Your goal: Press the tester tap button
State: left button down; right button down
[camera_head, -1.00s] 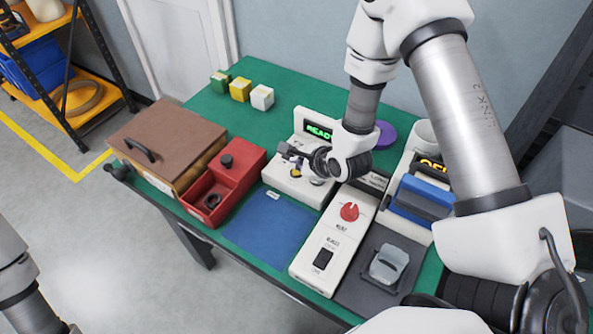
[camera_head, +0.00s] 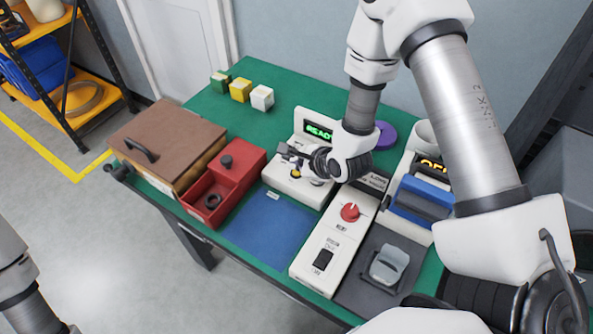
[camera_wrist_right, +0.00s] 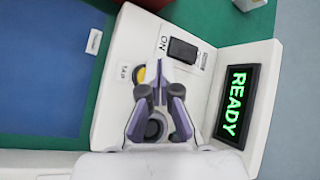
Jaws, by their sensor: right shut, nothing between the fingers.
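The tester (camera_head: 281,184) is a white unit on the green table, with an upright panel whose display (camera_head: 319,131) reads READY in green. In the right wrist view the display (camera_wrist_right: 236,103) is at the right. The yellow tap button (camera_wrist_right: 140,75), beside a TAP label (camera_wrist_right: 124,73), sits on the tester's top and is partly hidden by my right gripper. My right gripper (camera_wrist_right: 158,90) is shut and empty, its tips just beside the button; whether they touch it I cannot tell. In the head view this gripper (camera_head: 284,149) is over the tester. My left gripper is out of view.
A black ON switch (camera_wrist_right: 183,50) is close to the fingertips. A red bin (camera_head: 203,208) and brown-lidded box (camera_head: 165,140) stand left, a white unit with a red knob (camera_head: 349,212) right. A blue mat (camera_head: 265,230) in front is clear.

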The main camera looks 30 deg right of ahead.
aim_at(298, 173)
jog(key=shift+f, duration=0.4)
jog(key=shift+f+b, duration=0.35)
jog(key=shift+b, duration=0.25)
dwell(0.4)
jog(key=shift+r+p, duration=0.6)
jog(key=shift+r, duration=0.2)
notch_tip(298, 173, up, 5)
jog(key=p, duration=0.3)
jog(key=shift+r+p, duration=0.1)
jog(key=shift+p, duration=0.3)
dwell(0.4)
